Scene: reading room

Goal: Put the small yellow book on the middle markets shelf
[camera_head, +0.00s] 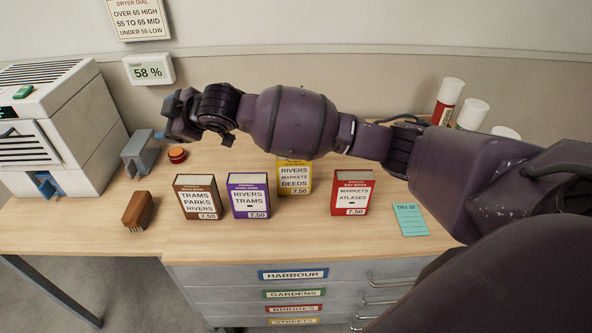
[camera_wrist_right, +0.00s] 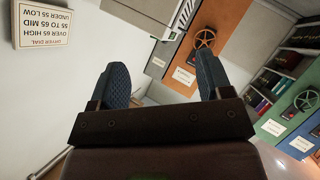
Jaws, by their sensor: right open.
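The small yellow book (camera_head: 294,179) stands upright on the wooden worktop, behind the row of other books. Its label reads RIVERS, MARKETS, DEEDS, 7.50, and my right arm hides its top in the head view. My right gripper (camera_head: 174,115) is raised above the left part of the worktop, well to the left of the yellow book. In the right wrist view the right gripper (camera_wrist_right: 156,88) shows two blue pads wide apart with nothing between them. My left gripper is not in view. Shelves (camera_wrist_right: 269,89) with books show in the right wrist view; I cannot tell which is markets.
Brown (camera_head: 197,198), purple (camera_head: 249,196) and red (camera_head: 351,193) books stand on the worktop (camera_head: 290,234). A teal card (camera_head: 410,219) lies at right. Grey drawers are below.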

